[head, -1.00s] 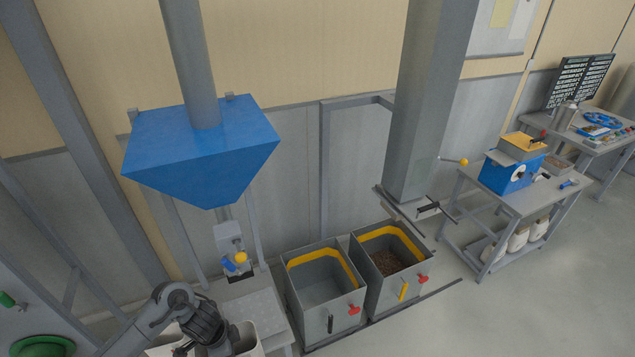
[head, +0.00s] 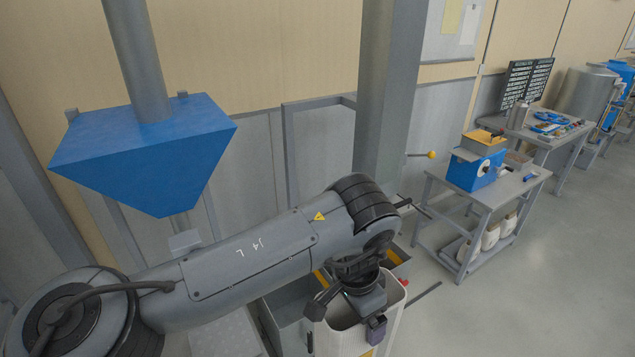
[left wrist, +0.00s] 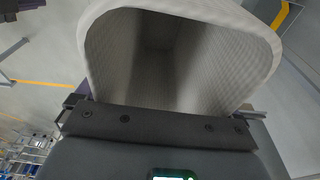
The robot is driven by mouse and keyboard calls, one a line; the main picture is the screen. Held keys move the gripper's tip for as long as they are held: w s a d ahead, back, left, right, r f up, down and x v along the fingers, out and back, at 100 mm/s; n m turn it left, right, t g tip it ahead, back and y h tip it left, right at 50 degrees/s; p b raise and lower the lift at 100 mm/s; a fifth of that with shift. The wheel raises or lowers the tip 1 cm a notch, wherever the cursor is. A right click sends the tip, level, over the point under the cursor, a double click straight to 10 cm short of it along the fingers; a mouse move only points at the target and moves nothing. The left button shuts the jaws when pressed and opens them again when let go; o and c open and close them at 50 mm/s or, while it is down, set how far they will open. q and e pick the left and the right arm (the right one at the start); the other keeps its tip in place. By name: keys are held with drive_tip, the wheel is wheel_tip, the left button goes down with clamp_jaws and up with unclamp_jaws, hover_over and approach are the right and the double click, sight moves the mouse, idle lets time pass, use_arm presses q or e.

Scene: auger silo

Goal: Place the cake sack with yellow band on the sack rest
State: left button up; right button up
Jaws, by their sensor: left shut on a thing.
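The white cake sack (head: 343,341) is upright with its open mouth up, at the bottom centre of the head view. A bit of yellow band (head: 367,352) shows at its lower edge, and its bottom is cut off by the frame. My left gripper (head: 349,315) is shut on the sack at its mouth. In the left wrist view the sack (left wrist: 262,32) opens wide above the gripper and looks empty as far as I see inside. I cannot pick out the sack rest. My right gripper is not in view.
My left arm hides much of the two grey bins (head: 270,320) behind the sack. A blue hopper (head: 150,150) hangs at left. A grey column (head: 387,90) stands behind the arm. At right, a bench (head: 505,190) carries a blue machine (head: 475,167), with white sacks below. Floor at right is clear.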

use_arm(q)
drive_tip(key=s+d+r+n+b, duration=0.5)
drive_tip(key=s+d+r+b, duration=0.1)
drive_tip(key=r+b, duration=0.15)
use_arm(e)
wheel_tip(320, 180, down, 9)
use_arm(q)
wheel_tip(320, 180, up, 27)
drive_tip(key=p, duration=2.8)
drive_tip(key=w+a+f+n+y, duration=0.1)
drive_tip(key=a+f+n, duration=0.2)
drive_tip(key=a+f, duration=1.2)
drive_tip(key=w+a+f+n, duration=0.2)
drive_tip(key=a+f+n, duration=0.1)
drive_tip(key=a+f, duration=1.2)
drive_tip(key=w+a+f+n+t, duration=0.1)
drive_tip(key=w+a+f, duration=0.2)
drive_tip(key=a, duration=0.1)
drive_tip(key=shift+w+a+n+y, duration=0.3)
drive_tip(key=shift+w+a, duration=0.1)
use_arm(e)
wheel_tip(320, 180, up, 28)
use_arm(q)
drive_tip(key=shift+d, duration=0.1)
